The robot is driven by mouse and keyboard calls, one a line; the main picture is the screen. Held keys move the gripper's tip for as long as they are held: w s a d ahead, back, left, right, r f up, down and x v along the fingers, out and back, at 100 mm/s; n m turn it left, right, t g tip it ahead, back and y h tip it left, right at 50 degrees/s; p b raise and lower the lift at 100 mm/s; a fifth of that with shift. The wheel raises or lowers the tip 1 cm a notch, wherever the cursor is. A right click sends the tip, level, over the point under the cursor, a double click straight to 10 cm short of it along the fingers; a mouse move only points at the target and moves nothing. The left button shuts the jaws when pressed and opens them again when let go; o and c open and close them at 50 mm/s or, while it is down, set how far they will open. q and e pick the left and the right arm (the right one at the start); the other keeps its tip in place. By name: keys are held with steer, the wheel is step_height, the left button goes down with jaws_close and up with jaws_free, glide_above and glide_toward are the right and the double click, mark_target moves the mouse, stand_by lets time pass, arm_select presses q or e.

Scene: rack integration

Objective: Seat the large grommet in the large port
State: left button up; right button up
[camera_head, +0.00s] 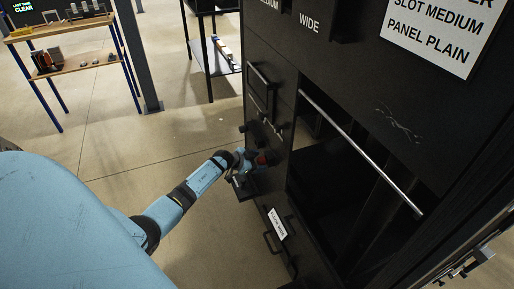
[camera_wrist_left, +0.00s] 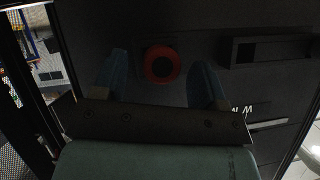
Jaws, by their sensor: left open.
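My left gripper (camera_head: 254,160) is at the rack's front face. In the left wrist view its fingers (camera_wrist_left: 160,80) are open, one on each side of the ring, with gaps visible. My right gripper is not in view.
The black rack (camera_head: 350,120) has a wide open bay with a metal bar (camera_head: 360,150) to the right of the gripper. A framed recess (camera_head: 261,88) lies above it and a handle (camera_head: 272,242) below. A wooden bench (camera_head: 62,28) stands far left. The floor between is clear.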

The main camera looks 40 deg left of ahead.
arm_select(q)
steer(key=p+v, duration=0.4)
steer(key=v, duration=0.9)
steer(key=shift+s+r, duration=0.25)
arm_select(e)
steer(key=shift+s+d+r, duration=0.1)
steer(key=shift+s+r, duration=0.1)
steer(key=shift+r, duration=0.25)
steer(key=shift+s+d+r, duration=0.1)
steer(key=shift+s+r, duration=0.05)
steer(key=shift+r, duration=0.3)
arm_select(q)
steer(key=shift+a, duration=0.15)
